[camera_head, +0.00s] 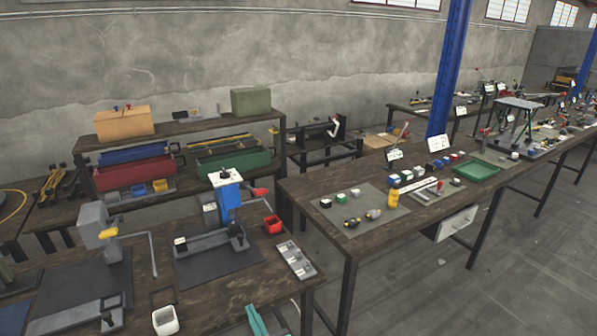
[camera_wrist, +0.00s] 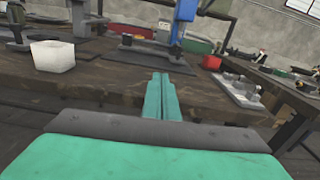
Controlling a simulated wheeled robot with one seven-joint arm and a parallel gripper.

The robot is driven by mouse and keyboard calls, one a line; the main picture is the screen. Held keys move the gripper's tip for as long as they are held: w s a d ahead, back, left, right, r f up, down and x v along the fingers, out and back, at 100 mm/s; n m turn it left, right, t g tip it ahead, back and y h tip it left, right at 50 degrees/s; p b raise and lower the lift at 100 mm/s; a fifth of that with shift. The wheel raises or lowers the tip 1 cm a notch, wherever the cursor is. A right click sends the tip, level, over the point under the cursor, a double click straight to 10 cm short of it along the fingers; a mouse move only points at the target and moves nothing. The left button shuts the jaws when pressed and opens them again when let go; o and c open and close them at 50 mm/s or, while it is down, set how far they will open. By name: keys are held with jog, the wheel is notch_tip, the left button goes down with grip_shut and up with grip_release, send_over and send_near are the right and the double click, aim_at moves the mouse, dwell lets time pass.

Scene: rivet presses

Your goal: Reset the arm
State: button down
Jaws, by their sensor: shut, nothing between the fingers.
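My gripper (camera_wrist: 161,97) shows in the wrist view as two teal fingers lying side by side with no gap, in front of the near edge of a wooden workbench (camera_wrist: 95,82). It holds nothing. In the head view only a small teal part of my arm end shows at the bottom edge, just in front of the same workbench (camera_head: 215,292). A blue rivet press (camera_head: 229,200) stands on the bench on a dark mat; its lower part also shows in the wrist view (camera_wrist: 180,22). A grey press (camera_head: 93,222) stands to its left.
A white open box (camera_head: 165,320) sits near the bench's front edge. A second table (camera_head: 420,215) with small parts stands further right. Open floor (camera_head: 480,290) lies at the lower right.

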jog(key=s+d+f+n+h, duration=0.2)
jog(key=s+d+f+n, duration=0.15)
jog(key=s, duration=0.45)
jog(key=s+d+f+n+h, duration=0.25)
jog(key=s+d+n, duration=0.2)
jog(key=s, duration=0.35)
jog(key=s+d+f+n+h, duration=0.25)
jog(key=s+f+n, duration=0.2)
jog(key=s, duration=0.35)
jog(key=s+d+r+n, duration=0.1)
jog(key=s+r+n, duration=0.5)
jog(key=s+n, duration=0.2)
jog(key=s+d+r+n+h, duration=0.1)
jog(key=s+d+r+n, duration=0.1)
jog(key=s+r+n, duration=0.4)
jog(key=s+n, duration=0.3)
jog(key=s, duration=0.4)
jog(key=shift+h, duration=0.3)
